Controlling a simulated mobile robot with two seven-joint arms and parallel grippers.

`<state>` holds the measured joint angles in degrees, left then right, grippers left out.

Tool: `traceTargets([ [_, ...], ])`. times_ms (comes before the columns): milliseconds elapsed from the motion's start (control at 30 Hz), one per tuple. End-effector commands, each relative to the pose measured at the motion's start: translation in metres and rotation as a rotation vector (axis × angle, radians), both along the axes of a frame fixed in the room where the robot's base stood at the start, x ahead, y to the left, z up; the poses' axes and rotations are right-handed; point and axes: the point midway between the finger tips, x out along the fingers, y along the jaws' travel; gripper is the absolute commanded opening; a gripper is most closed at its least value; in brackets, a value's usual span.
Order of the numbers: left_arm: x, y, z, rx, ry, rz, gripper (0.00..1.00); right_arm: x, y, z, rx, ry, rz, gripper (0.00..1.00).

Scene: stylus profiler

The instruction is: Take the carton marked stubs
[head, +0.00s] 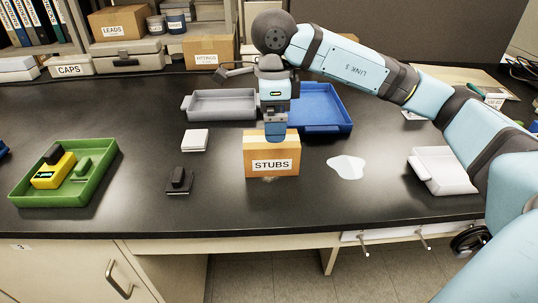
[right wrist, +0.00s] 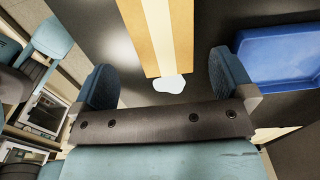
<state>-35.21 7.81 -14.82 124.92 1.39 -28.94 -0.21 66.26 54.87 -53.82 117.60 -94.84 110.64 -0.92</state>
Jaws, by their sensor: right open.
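The carton marked STUBS (head: 260,166) is a brown cardboard box standing upright on the black bench, its label facing me. My right gripper (head: 276,136) points down at the carton's top, overlapping its upper edge in the head view. In the right wrist view the gripper (right wrist: 164,80) is open, with its two fingers wide apart. The carton (right wrist: 135,30) shows there as a brown strip with pale tape, between the lines of the fingers and apart from both. I cannot tell the exact height gap. My left gripper is in neither view.
A blue tray (head: 335,125) and a grey tray (head: 222,112) lie behind the carton. A white puddle (head: 347,167) is to its right, a dark block (head: 179,181) and white stack (head: 194,140) to its left. A green tray (head: 105,172) stands far left.

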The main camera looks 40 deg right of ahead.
Motion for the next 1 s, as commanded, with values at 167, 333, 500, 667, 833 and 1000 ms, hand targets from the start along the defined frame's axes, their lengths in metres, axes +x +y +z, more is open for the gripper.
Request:
traceTargets([
  [167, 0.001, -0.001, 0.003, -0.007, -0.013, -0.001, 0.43, 0.000, 0.000, -0.027, 0.000, 0.001, -0.001, 1.00],
  [333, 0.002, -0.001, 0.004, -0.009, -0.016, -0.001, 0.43, 0.000, 0.000, -0.035, 0.001, 0.000, 0.000, 1.00],
  [500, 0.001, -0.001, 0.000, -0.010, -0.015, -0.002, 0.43, 0.003, 0.000, -0.053, 0.001, 0.002, 0.000, 1.00],
  [667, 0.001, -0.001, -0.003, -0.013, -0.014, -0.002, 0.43, 0.005, 0.001, -0.078, 0.002, 0.001, -0.001, 1.00],
  [833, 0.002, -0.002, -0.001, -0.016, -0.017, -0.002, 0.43, 0.005, 0.001, -0.084, 0.002, 0.000, 0.000, 1.00],
  [1000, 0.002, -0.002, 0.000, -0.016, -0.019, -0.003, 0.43, 0.005, 0.001, -0.084, 0.002, 0.000, 0.000, 0.89],
])
